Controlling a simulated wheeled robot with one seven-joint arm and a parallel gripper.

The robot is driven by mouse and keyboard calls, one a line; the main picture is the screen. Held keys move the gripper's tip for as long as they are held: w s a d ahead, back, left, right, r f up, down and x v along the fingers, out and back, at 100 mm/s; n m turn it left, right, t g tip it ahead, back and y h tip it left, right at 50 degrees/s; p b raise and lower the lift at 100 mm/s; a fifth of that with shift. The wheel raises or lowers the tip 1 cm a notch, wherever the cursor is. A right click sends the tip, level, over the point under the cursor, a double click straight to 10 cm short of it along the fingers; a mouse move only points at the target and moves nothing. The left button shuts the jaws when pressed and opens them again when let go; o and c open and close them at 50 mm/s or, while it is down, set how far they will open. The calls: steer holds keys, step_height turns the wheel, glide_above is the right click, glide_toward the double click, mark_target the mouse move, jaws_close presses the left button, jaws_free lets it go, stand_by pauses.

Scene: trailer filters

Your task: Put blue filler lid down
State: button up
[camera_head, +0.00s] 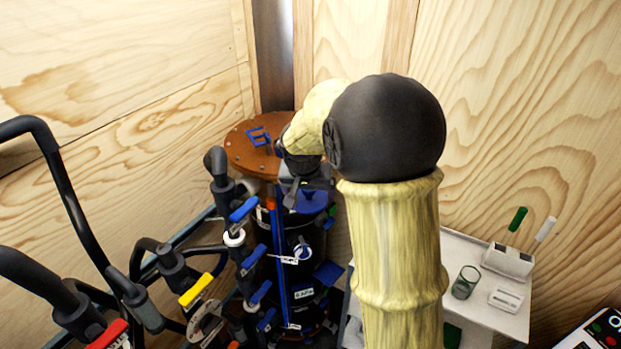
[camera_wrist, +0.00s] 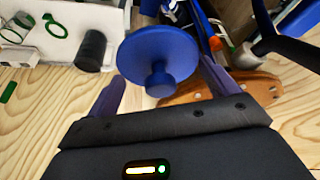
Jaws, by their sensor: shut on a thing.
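The blue filler lid (camera_wrist: 150,50), a round disc with a small knob, lies between the two fingers of my gripper (camera_wrist: 163,70) in the wrist view. The fingers are shut on its rim from both sides, and the knob points toward the wrist camera. In the head view my gripper (camera_head: 304,180) is over the top of the filter assembly, with a blue disc (camera_head: 307,202) just below it that appears to be the same lid. My arm hides part of this area, and I cannot tell whether the lid touches anything beneath.
A round brown plate (camera_head: 240,152) with a blue handle stands left of my gripper. Blue-handled valves (camera_head: 244,209) and black hoses (camera_head: 60,180) crowd the lower left. A white bench (camera_head: 490,265) with a glass (camera_head: 465,282) is at right. Wooden walls (camera_head: 530,90) close the back.

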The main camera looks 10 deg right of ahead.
steer(key=s+f+n+y, duration=0.1)
steer(key=f+n, duration=0.1)
steer(key=f, duration=1)
steer(key=s+f+n, duration=0.2)
steer(key=f, duration=1.1)
steer(key=shift+f+y, duration=0.3)
steer(key=shift+y, duration=0.1)
steer(key=shift+s, duration=0.1)
